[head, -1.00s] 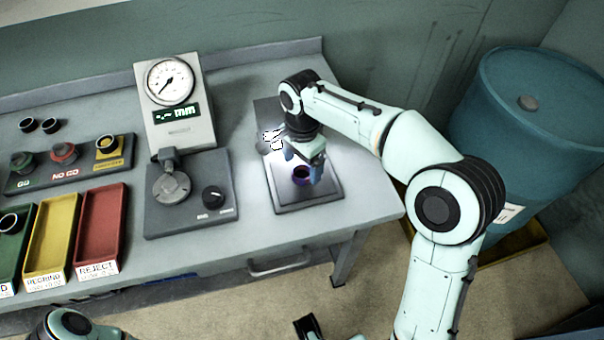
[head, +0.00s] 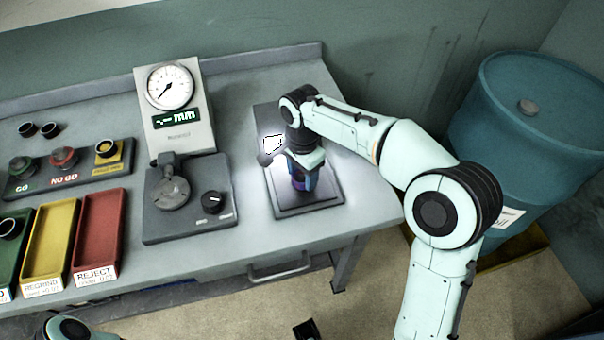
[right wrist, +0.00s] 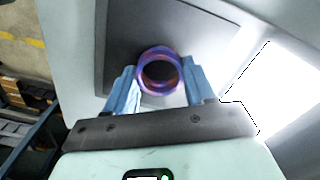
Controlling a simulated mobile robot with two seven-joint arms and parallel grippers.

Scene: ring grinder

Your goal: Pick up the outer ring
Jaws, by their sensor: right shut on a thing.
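The outer ring (right wrist: 160,72) is a short purple-blue ring with a reddish inner wall and a dark opening. In the right wrist view it sits between the two blue fingers of my right gripper (right wrist: 160,84), which is shut on it. In the head view my right gripper (head: 303,180) points down over the dark square plate (head: 322,198) on the bench. There the fingers mostly hide the ring. I cannot tell whether the ring still touches the plate.
A dial gauge stand (head: 174,110) and its measuring base (head: 160,226) stand left of the plate. Further left are a red reject tray (head: 101,222), a yellow regrind tray (head: 50,240) and a green tray (head: 10,255). A blue barrel (head: 540,125) stands right of the bench.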

